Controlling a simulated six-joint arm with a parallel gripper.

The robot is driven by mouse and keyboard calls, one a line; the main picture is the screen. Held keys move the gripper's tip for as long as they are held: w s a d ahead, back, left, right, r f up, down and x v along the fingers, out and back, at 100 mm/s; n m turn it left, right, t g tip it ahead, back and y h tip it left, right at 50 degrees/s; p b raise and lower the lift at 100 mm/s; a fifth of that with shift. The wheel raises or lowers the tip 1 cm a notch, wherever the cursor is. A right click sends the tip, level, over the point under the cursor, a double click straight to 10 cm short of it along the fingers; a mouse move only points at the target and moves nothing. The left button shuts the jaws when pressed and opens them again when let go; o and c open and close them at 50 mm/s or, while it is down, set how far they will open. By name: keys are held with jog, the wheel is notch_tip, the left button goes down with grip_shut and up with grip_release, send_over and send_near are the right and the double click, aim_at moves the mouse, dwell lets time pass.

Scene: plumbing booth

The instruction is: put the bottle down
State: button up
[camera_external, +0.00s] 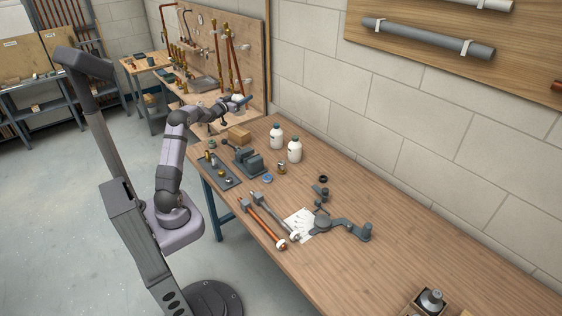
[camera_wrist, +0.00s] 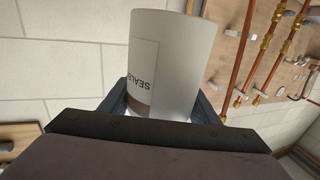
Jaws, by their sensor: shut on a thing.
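My gripper (camera_wrist: 160,103) is shut on a white bottle (camera_wrist: 172,48) with a label reading "SEAL", the rest of which is turned away. One dark finger shows on each side of the bottle in the wrist view, and its lower part is hidden behind my gripper body. In the external view my gripper (camera_external: 240,102) is raised at the far end of the workbench (camera_external: 400,240), in front of the pegboard; the held bottle is too small there to make out clearly. Two other white bottles, one (camera_external: 276,137) and a nearer one (camera_external: 294,151), stand upright on the bench near the wall.
The bench's nearer right part is largely clear.

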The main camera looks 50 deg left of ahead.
notch_tip(320, 180, down, 8)
jog(key=a+y+p, duration=0.1)
jog(key=shift+s+a+r+n+g, duration=0.25)
jog(key=shift+s+a+n+g, duration=0.05)
jog(key=shift+a+n, duration=0.1)
jog(key=shift+f, duration=0.1)
jog(key=shift+f+p, duration=0.4)
jog(key=shift+f, duration=1.35)
jog(key=shift+f, duration=0.2)
jog(key=o, duration=1.5)
jog(key=shift+o, duration=0.2)
jog(key=shift+s+r, duration=0.1)
